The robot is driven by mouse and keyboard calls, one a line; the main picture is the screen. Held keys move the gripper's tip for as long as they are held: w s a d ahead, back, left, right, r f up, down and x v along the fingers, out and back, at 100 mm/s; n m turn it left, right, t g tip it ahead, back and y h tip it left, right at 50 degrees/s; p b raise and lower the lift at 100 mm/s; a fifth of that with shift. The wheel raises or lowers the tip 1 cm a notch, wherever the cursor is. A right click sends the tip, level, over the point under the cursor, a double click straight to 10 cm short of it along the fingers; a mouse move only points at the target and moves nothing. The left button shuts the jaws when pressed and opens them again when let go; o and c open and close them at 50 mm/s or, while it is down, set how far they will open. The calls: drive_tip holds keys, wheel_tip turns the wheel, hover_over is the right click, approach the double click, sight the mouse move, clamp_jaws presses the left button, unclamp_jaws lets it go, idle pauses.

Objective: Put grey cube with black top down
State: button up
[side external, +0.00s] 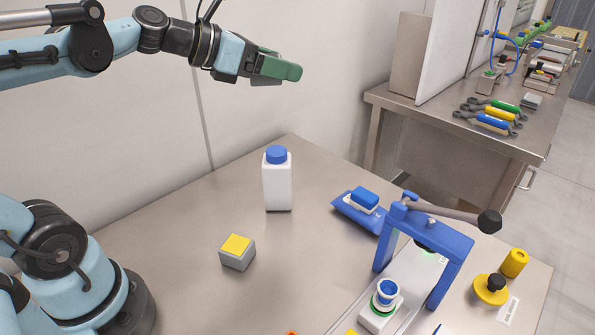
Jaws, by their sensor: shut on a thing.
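My gripper (282,69), with green fingers, is raised high above the back of the steel table, near the wall. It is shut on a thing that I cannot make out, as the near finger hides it. I see no grey cube with a black top in the open. A grey cube with a yellow top (238,259) sits on the steel table (190,225), well below and to the left of my gripper.
A white bottle with a blue cap (277,185) stands upright mid-table. To its right are a blue tray with a blue-topped block (362,205) and a blue frame with a lever (455,260). Yellow parts (491,289) lie at the right. The table's left part is clear.

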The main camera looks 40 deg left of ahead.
drive_tip(key=w+f+m+g+h, duration=0.1)
drive_tip(key=w+f+m+h, duration=0.15)
drive_tip(key=w, duration=0.35)
drive_tip(key=m+g+h, duration=0.6)
drive_tip(key=m+g, duration=0.1)
drive_tip(key=m, duration=0.1)
hover_over(320, 181)
wheel_tip(320, 181, down, 17)
drive_tip(key=shift+f, duration=0.2)
drive_tip(key=shift+f, duration=0.25)
wheel_tip(320, 181, down, 5)
clamp_jaws()
drive_tip(key=shift+f, duration=2.05)
drive_tip(key=o, duration=1.4)
unclamp_jaws()
